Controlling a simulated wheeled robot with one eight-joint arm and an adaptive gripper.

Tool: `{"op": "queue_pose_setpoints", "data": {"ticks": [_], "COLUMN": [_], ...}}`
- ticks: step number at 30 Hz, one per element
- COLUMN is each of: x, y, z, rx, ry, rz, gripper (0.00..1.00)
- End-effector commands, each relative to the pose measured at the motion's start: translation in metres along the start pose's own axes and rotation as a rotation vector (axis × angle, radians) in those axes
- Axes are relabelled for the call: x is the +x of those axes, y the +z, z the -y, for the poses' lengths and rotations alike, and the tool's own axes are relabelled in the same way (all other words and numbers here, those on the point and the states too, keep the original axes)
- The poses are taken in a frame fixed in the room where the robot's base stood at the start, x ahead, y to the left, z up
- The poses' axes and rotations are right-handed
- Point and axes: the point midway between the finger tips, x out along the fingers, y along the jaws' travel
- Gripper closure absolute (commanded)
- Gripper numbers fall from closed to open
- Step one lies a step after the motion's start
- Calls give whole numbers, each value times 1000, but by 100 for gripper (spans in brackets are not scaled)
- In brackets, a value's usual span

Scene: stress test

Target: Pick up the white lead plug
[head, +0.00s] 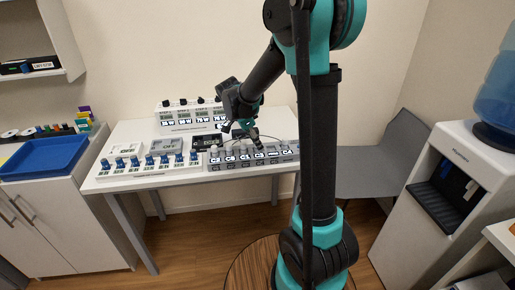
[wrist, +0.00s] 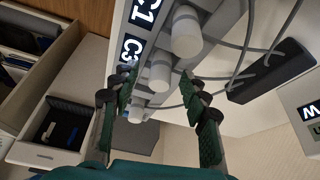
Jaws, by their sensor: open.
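A grey strip (head: 216,165) with labelled sockets stands on the front right of the white table, and it also shows in the wrist view (wrist: 140,75). White cylindrical plugs stand in it. In the wrist view one white plug (wrist: 160,73) lies between my fingertips, near the label C3. Another white plug (wrist: 187,35) is above it near C1, and a third (wrist: 137,108) is below. My gripper (wrist: 158,84) is open, with a finger on either side of the middle plug; contact cannot be told. In the head view my gripper (head: 250,132) is over the strip, and partly hides it.
Grey cables (wrist: 245,40) loop beside the plugs, close to my right finger. A black bar (wrist: 270,70) lies beyond them. A row of blue-knobbed parts (head: 150,160) stands left of the strip. A white panel with displays (head: 188,114) stands behind.

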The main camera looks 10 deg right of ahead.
Motion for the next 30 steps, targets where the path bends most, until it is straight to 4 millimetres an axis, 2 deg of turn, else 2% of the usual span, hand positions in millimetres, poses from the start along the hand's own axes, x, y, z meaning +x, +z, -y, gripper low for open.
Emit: {"op": "queue_pose_setpoints", "data": {"ticks": [9,20,30], "x": [5,5,3], "y": [0,0,-1], "z": [0,0,0], "rx": [-1,-1,-1], "ry": [0,0,0], "rz": [0,0,0], "gripper": [56,100,100]}}
